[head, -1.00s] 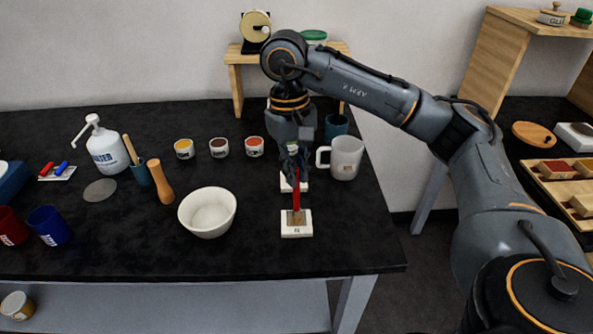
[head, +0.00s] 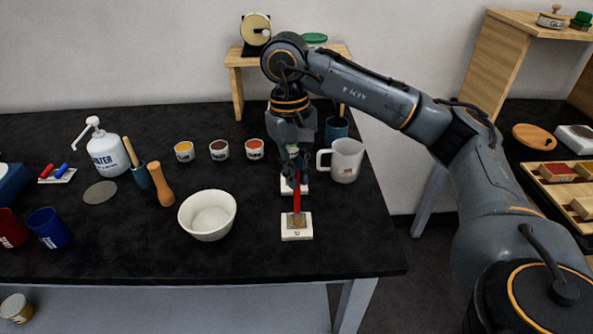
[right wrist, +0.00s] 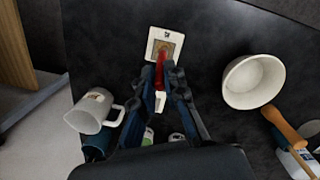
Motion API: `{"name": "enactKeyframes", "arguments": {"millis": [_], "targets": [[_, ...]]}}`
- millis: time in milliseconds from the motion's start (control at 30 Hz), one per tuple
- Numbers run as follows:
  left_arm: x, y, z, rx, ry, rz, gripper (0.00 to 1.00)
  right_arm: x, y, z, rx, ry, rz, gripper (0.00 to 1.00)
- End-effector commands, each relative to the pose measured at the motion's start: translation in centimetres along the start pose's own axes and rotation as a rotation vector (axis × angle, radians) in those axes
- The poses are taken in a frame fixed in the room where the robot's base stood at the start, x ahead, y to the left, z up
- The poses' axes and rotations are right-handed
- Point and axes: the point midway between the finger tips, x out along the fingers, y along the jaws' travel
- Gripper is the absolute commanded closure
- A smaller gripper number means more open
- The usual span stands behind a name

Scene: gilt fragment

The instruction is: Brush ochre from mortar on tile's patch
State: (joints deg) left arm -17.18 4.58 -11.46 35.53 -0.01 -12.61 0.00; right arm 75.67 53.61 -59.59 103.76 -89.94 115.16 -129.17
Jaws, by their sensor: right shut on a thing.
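My right gripper (head: 295,166) is shut on a red brush (head: 297,197), held upright with its tip down over a white tile (head: 297,236). The tile has a small tan-brown patch (head: 291,221) in its middle; in the right wrist view the tile (right wrist: 153,41) shows the brush (right wrist: 160,70) reaching to the patch. I cannot tell whether the bristles touch it. The white mortar (head: 208,228) stands left of the tile; its inside looks pale. It also shows in the right wrist view (right wrist: 232,92). My left gripper is not in view.
A second white piece (head: 302,187) lies behind the brush. A white mug (head: 347,160) stands right of the gripper. Yellow (head: 184,152), brown (head: 219,150) and orange (head: 254,149) pots stand behind. The table front is clear.

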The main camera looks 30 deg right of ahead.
Motion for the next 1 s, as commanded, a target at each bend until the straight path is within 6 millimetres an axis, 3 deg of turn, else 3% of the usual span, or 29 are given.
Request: {"name": "enactKeyframes", "arguments": {"millis": [333, 800, 1000], "targets": [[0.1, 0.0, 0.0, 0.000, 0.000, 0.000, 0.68, -0.1, 1.1, -1.9, 0.000, 0.000, 0.001, 1.00], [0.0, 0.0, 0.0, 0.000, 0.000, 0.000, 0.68, 0.1, -0.2, 0.5, -0.001, -0.001, 0.000, 1.00], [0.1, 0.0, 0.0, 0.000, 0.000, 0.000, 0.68, 0.0, 0.1, -0.3, 0.002, 0.000, 0.000, 1.00]]}}
